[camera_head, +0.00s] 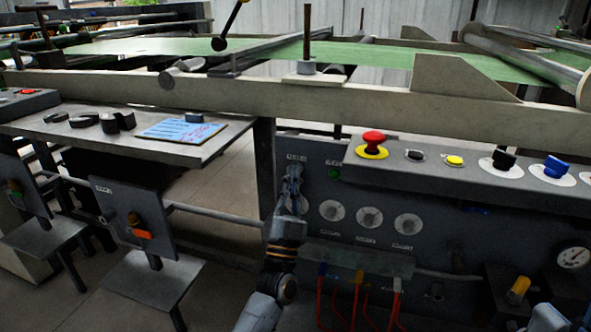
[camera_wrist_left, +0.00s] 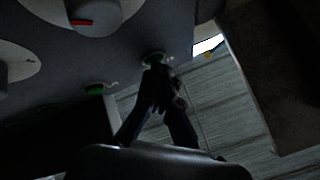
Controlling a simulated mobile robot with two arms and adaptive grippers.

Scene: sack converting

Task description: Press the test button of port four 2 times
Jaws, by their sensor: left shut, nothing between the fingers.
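The dark front panel (camera_head: 450,215) carries a small green button (camera_head: 335,174) below its top ledge. My left gripper (camera_head: 292,178) is at the panel's upper left, left of that button, and covers the spot in front of it. In the left wrist view the shut, empty fingers (camera_wrist_left: 158,75) point at a green button (camera_wrist_left: 153,58), their tips at or very close to it; contact cannot be told. A second green button (camera_wrist_left: 95,90) sits beside it. The port labels are too small to read.
Round white dials (camera_head: 369,218) sit below the gripper's height, right of it. A red mushroom button (camera_head: 374,143), yellow button (camera_head: 454,160) and blue knob (camera_head: 555,166) stand on the ledge. Red cables (camera_head: 320,300) hang below. A side table (camera_head: 110,140) is at left.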

